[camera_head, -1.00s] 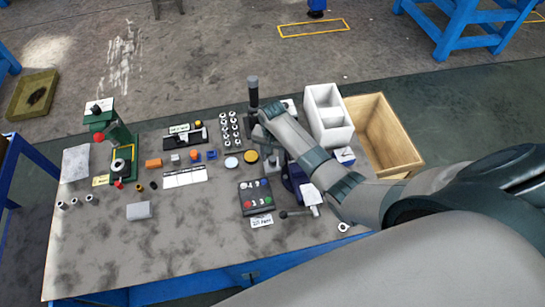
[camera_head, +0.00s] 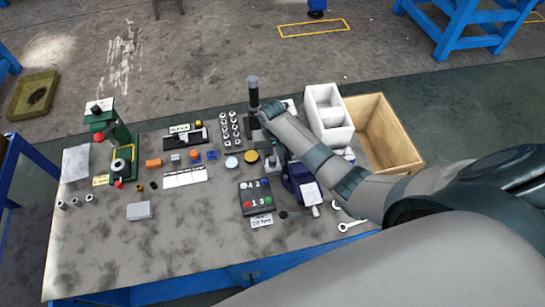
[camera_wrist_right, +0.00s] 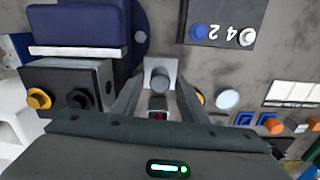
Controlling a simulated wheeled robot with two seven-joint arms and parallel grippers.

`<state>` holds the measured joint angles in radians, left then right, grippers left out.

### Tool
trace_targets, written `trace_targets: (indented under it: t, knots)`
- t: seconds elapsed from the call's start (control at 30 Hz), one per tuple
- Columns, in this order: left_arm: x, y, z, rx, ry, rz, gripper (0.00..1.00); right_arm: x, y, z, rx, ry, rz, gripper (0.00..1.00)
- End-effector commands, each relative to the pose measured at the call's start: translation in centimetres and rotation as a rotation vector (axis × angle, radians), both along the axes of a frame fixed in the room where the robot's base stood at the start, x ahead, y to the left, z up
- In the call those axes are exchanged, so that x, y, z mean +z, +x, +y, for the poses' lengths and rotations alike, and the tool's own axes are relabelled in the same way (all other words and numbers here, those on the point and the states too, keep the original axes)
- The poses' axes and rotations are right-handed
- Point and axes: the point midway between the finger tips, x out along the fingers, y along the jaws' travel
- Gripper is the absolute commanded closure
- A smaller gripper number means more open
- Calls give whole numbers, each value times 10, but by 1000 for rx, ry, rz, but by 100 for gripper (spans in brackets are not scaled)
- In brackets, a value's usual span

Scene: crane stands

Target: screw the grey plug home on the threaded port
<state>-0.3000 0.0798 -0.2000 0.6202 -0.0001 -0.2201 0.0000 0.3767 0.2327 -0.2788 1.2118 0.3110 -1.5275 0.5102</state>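A small grey plug (camera_wrist_right: 159,80) with a round end shows in the right wrist view, in front of a light grey block (camera_wrist_right: 157,65). In the head view a small grey piece (camera_head: 272,162) stands just below my right wrist. How far the plug sits on the threaded port cannot be told, as the threads are hidden. My right gripper (camera_wrist_right: 157,90) is open, with one finger on each side of the plug and gaps beside it. In the head view its fingers are mostly hidden behind the wrist. My left gripper is not in view.
A blue vise-like fixture (camera_head: 296,178) and a switch panel (camera_head: 256,194) stand close by. A black box with yellow and black sockets (camera_wrist_right: 65,88) is beside the gripper. A white bin (camera_head: 328,115) and wooden crate (camera_head: 383,130) are at right.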

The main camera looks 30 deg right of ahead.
Motion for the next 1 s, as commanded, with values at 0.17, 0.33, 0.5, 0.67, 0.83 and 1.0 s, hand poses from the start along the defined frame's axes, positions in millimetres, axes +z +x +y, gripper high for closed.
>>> trace_targets:
  t: [0.17, 0.33, 0.5, 0.67, 0.83, 1.0]
  knots:
    - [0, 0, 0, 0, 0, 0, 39, 0, -1, 0, 0, 0, 0, 60]
    - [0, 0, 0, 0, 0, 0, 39, 0, -1, 0, -1, 0, 0, 91]
    - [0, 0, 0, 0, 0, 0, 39, 0, 0, 0, -6, 0, 0, 100]
    - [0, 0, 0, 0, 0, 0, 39, 0, -1, 1, -93, 1, 0, 100]
    - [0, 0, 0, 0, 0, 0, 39, -1, -1, 1, -292, 3, 2, 100]
    - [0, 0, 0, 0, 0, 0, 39, 0, 0, 0, -436, 0, 1, 100]
